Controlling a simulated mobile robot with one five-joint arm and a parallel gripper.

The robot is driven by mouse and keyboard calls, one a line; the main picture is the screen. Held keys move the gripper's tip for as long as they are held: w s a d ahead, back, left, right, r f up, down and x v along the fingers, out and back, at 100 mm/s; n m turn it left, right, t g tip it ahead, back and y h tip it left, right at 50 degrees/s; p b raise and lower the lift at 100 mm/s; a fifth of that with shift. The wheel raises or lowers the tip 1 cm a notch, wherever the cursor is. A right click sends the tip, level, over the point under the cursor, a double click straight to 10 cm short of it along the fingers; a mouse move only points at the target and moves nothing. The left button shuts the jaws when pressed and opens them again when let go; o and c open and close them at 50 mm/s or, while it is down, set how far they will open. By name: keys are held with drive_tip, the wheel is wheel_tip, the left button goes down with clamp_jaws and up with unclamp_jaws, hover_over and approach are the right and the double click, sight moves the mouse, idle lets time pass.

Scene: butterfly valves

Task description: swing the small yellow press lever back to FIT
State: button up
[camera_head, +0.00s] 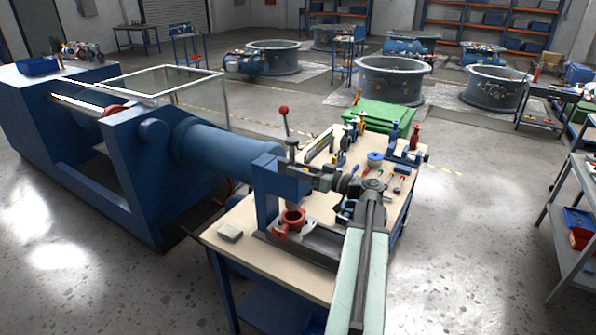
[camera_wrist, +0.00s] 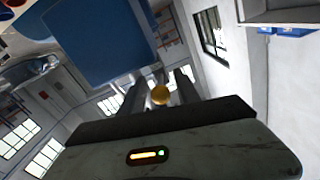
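In the head view my gripper (camera_head: 314,172) points left at the blue press head (camera_head: 284,178) on the bench. The yellow lever cannot be made out there, and its shaft and FIT mark are not readable. The blue press head also fills the upper wrist view (camera_wrist: 95,40).
A tall lever with a red knob (camera_head: 284,111) rises behind the press head. A red valve part (camera_head: 291,219) sits below it. The wooden bench (camera_head: 262,262) carries several small tools at its far right. A large blue machine (camera_head: 135,165) stands at left.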

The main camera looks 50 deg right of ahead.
clamp_jaws()
idle(1.4)
